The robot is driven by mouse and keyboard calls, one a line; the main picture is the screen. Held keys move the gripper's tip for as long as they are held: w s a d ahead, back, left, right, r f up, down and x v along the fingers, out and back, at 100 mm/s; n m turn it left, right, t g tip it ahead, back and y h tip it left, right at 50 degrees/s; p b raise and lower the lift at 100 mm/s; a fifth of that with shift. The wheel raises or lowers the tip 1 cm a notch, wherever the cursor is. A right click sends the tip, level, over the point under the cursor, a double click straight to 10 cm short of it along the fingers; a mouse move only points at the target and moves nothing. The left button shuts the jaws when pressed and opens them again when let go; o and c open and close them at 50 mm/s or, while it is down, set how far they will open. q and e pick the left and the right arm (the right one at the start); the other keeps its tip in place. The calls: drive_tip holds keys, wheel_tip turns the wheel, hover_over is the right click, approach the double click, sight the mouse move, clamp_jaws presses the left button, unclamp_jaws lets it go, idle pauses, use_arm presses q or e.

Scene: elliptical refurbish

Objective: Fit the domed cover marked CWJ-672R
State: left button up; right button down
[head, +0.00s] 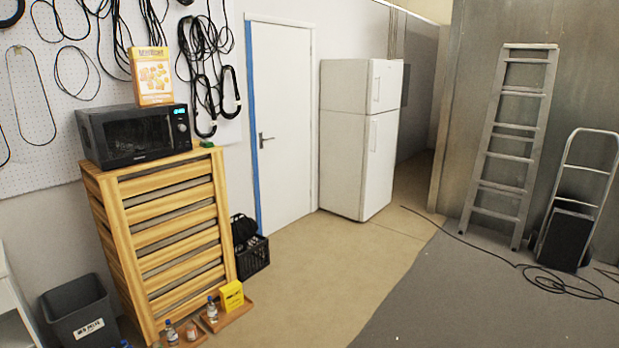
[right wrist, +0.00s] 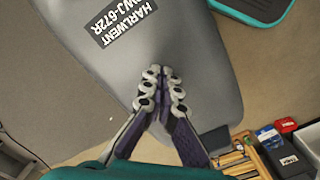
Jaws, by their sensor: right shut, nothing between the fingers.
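A large grey rounded shell (right wrist: 165,40) with a black label (right wrist: 97,14) fills the middle of the right wrist view. The label reads HARLWENT and "WJ-672R", with its first letter cut or unclear. My right gripper (right wrist: 160,72) is shut and empty, its fingertips together over the shell's face. I cannot tell whether they touch it. The shell's upper left part runs out of the picture. The head view shows neither the shell nor either gripper.
Right wrist view: a teal-edged dark object (right wrist: 255,8) at top right; tools and small boxes (right wrist: 275,145) at lower right. Head view: slatted wooden cabinet (head: 165,230) bearing a microwave (head: 135,133), grey bin (head: 80,310), fridge (head: 360,135), ladder (head: 510,145), hand truck (head: 575,210) and floor cable. The central floor is clear.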

idle(0.3)
drive_tip(key=shift+r+p, duration=2.65)
drive_tip(key=shift+r, duration=0.9)
drive_tip(key=s+a+r+t, duration=0.3)
drive_tip(key=a+r, duration=0.4)
drive_tip(key=a, duration=0.2)
drive_tip(key=s+a+r+m+t+b, duration=0.1)
drive_tip(key=s+a+r+t, duration=0.3)
drive_tip(key=a, duration=0.5)
wheel_tip(320, 180, up, 3)
drive_tip(key=shift+s+f, duration=0.1)
drive_tip(key=shift+s, duration=0.15)
